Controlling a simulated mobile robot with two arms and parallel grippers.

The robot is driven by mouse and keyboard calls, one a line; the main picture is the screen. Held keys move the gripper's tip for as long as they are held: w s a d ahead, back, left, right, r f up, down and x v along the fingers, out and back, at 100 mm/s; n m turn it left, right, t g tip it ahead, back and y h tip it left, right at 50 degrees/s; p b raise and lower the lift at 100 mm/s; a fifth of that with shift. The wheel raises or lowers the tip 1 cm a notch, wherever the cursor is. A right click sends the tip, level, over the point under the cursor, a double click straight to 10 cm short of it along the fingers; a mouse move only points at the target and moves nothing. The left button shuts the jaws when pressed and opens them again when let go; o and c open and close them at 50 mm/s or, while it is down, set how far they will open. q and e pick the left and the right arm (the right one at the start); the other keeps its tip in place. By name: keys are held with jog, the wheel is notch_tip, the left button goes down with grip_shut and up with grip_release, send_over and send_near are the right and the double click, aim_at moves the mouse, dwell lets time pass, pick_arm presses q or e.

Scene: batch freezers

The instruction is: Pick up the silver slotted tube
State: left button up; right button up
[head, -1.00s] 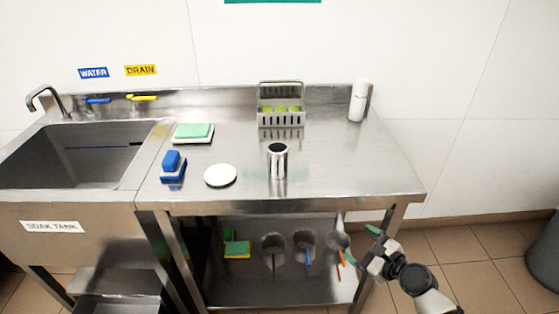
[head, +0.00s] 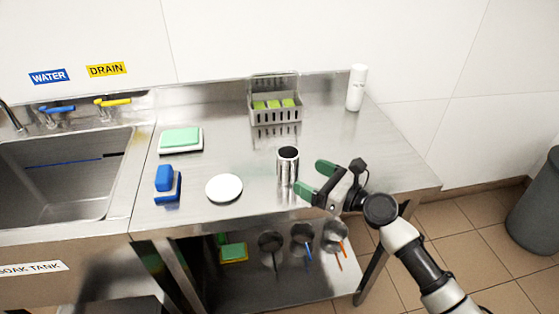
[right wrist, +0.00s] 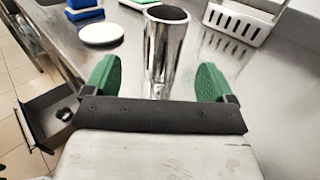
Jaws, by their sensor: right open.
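The silver tube (head: 287,167) stands upright on the steel counter, near its front edge. It is shiny with a dark open top; I cannot make out slots. My right gripper (head: 315,179) is open, just right of the tube, with its green fingertips pointing toward it. In the right wrist view the tube (right wrist: 165,50) stands ahead, between the lines of the two open green fingers (right wrist: 155,82), with nothing gripped. My left gripper is not in view.
A white disc (head: 224,188) lies left of the tube, with a blue brush (head: 166,180) and green sponge (head: 181,140) beyond. A slotted metal caddy (head: 275,117) and white bottle (head: 357,88) stand behind. The sink (head: 60,180) is at left.

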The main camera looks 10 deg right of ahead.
aim_at(297, 167)
jog(key=shift+x, duration=1.15)
jog(key=x, duration=0.4)
jog(key=shift+w+r, duration=0.1)
jog(key=shift+w, duration=0.3)
jog(key=shift+w+a, duration=0.3)
jog(key=shift+a, duration=0.05)
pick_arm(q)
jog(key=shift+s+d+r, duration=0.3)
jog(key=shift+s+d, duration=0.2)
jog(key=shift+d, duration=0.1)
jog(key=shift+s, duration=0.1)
pick_arm(e)
jog(key=shift+d, duration=0.1)
jog(key=c, duration=1.1)
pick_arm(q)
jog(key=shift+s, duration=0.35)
pick_arm(e)
jog(key=shift+o, duration=0.2)
jog(key=shift+r, duration=0.1)
